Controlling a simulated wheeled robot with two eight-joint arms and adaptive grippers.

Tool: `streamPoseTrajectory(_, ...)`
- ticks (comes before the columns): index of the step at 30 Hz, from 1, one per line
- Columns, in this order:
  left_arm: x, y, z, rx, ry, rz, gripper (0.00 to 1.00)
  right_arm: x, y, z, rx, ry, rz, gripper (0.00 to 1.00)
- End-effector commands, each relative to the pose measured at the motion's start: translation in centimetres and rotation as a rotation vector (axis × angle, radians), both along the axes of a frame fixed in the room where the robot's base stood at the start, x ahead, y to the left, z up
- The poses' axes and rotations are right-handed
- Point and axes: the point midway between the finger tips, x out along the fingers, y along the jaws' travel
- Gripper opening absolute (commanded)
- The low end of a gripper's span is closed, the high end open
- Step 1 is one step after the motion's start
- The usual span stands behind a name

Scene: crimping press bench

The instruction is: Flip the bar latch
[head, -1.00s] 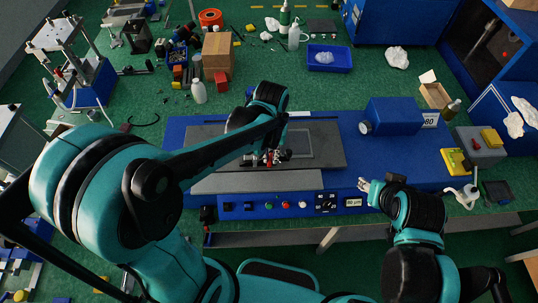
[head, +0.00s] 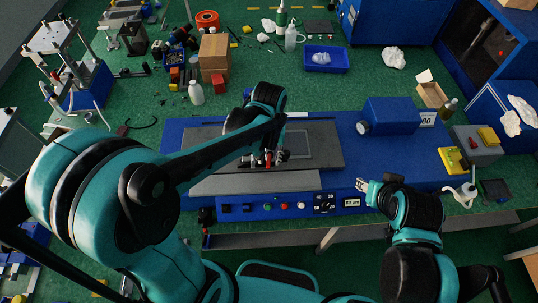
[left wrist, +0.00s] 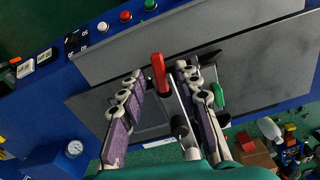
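The bar latch appears to be the metal lever with a red grip (left wrist: 159,73) in the left wrist view, over the grey plate of the blue press. A spot of red (head: 268,159) shows at the same place in the head view. My left gripper (left wrist: 158,76) is open, with one finger on each side of the red grip and visible gaps between. In the head view my left gripper (head: 262,160) is partly hidden by its own arm. My right gripper (head: 363,185) looks open and empty, near the press's front right edge.
A green handle (left wrist: 217,96) sits close outside one left finger. A blue box with a dial (head: 392,116) stands on the right of the press. A white bottle (head: 196,93) and cardboard box (head: 214,56) stand behind.

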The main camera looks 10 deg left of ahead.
Motion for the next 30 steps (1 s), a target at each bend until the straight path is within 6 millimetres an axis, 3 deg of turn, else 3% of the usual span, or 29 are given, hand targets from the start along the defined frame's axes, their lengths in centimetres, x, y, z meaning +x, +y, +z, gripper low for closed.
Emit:
streamPoseTrajectory(5,0.0,0.0,1.0,0.0,0.0,0.0,0.33,0.0,0.0,0.0,0.0,0.0,0.0,0.4)
streamPoseTrajectory(15,0.0,0.0,7.9,0.0,0.0,0.0,0.33,0.0,0.0,0.0,0.0,0.0,0.0,0.4)
streamPoseTrajectory(21,0.0,0.0,11.0,0.0,0.0,0.0,0.33,0.0,0.0,0.0,0.0,0.0,0.0,0.4)
streamPoseTrajectory(30,0.0,0.0,12.0,0.0,0.0,0.0,0.33,0.0,0.0,0.0,0.0,0.0,0.0,0.4)
